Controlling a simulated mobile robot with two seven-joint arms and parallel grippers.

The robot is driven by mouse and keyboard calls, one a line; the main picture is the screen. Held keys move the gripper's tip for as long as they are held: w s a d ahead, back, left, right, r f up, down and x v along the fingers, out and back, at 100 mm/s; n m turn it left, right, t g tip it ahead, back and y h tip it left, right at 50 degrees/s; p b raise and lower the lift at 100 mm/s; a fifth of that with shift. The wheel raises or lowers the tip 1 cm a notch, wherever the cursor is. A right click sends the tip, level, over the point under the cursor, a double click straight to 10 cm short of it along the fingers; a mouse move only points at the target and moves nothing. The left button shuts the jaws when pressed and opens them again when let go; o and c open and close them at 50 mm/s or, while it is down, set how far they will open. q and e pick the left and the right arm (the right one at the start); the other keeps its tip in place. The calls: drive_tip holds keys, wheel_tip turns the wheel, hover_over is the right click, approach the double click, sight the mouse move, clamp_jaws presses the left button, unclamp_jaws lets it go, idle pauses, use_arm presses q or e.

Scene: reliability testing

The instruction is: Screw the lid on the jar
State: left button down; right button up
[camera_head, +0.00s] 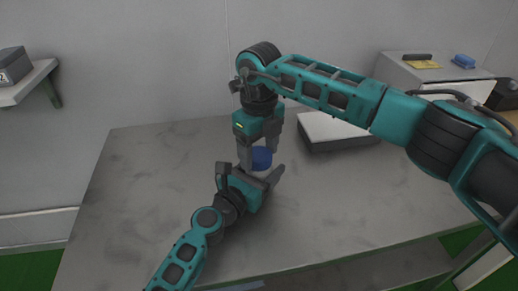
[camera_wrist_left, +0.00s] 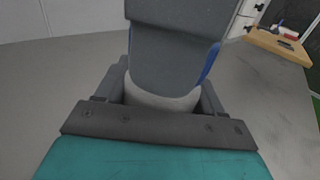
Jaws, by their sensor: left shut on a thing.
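A blue lid (camera_head: 262,158) is at the middle of the table, on top of the jar; its blue edge shows in the left wrist view (camera_wrist_left: 211,62). The pale jar (camera_wrist_left: 163,101) stands between the fingers of my left gripper (camera_head: 262,174), which is shut on it from the front. My right gripper (camera_head: 259,147) points straight down from above, with a finger on either side of the lid. One of its fingers hides most of the lid in the left wrist view. I cannot tell whether these fingers press on the lid.
The grey table (camera_head: 140,190) is bare to the left and front. A flat white-topped box (camera_head: 335,130) lies just right of my right gripper. A cabinet (camera_head: 430,72) with small items stands at the back right. A wall shelf (camera_head: 28,82) holds a dark box.

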drive_tip(key=o, duration=0.3)
wheel_tip(320, 180, up, 12)
idle(0.6)
use_arm(q)
drive_tip(key=shift+c, duration=0.2)
unclamp_jaws()
drive_tip(key=v, duration=1.3)
use_arm(e)
drive_tip(key=shift+r, duration=0.15)
